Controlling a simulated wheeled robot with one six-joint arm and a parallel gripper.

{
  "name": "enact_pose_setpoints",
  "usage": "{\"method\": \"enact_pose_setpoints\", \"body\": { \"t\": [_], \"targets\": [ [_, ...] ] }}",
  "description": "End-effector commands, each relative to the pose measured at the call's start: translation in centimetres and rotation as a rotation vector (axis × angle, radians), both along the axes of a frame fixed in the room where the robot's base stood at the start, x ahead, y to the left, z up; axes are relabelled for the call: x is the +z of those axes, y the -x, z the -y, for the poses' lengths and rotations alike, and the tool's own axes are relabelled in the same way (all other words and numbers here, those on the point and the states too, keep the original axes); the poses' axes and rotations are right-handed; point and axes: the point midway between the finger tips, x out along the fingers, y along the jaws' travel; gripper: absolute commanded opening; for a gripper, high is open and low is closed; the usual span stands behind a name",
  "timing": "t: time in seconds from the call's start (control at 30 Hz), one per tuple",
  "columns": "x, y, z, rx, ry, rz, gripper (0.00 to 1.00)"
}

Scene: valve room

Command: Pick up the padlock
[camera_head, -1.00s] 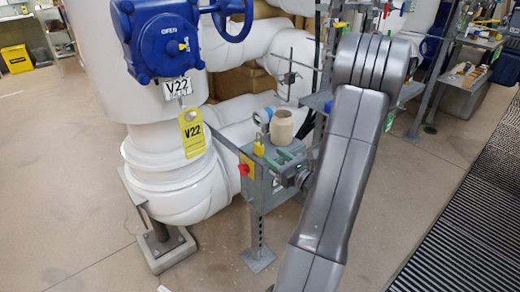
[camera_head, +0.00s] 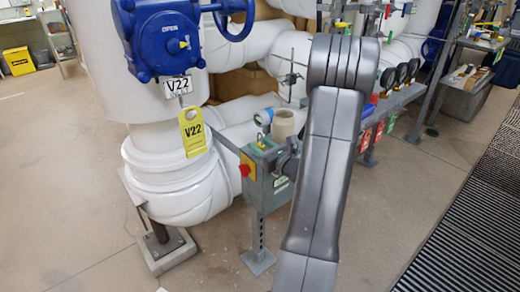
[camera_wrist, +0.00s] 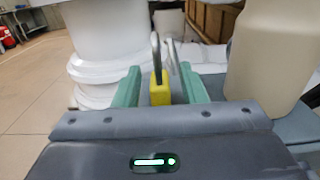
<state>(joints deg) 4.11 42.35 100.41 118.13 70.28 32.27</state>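The padlock (camera_wrist: 160,88) has a yellow body and a grey metal shackle standing up from it. In the wrist view it is upright between the two green fingers of my gripper (camera_wrist: 160,84). The gripper is open, with a gap showing on both sides of the body. In the head view the padlock (camera_head: 262,143) is a small yellow patch on top of the grey box (camera_head: 258,192), partly hidden by my gripper. Its underside is hidden in the wrist view.
A beige cup (camera_head: 284,122) stands close on the right of the padlock; it also fills the right of the wrist view (camera_wrist: 268,55). A blue-faced gauge (camera_head: 264,117) is behind.

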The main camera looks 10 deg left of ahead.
Motion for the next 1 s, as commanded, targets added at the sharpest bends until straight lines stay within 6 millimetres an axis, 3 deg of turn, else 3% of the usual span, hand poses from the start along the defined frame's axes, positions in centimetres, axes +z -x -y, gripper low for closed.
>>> {"method": "enact_pose_setpoints", "body": {
  "t": [0.03, 0.17, 0.2, 0.53, 1.0],
  "targets": [
    [0.0, 0.0, 0.0, 0.000, 0.000, 0.000, 0.27],
    [0.0, 0.0, 0.0, 0.000, 0.000, 0.000, 0.01],
    [0.0, 0.0, 0.0, 0.000, 0.000, 0.000, 0.00],
    [0.8, 0.0, 0.0, 0.000, 0.000, 0.001, 0.00],
    [9.2, 0.0, 0.0, 0.001, 0.002, 0.004, 0.00]
  ]
}}
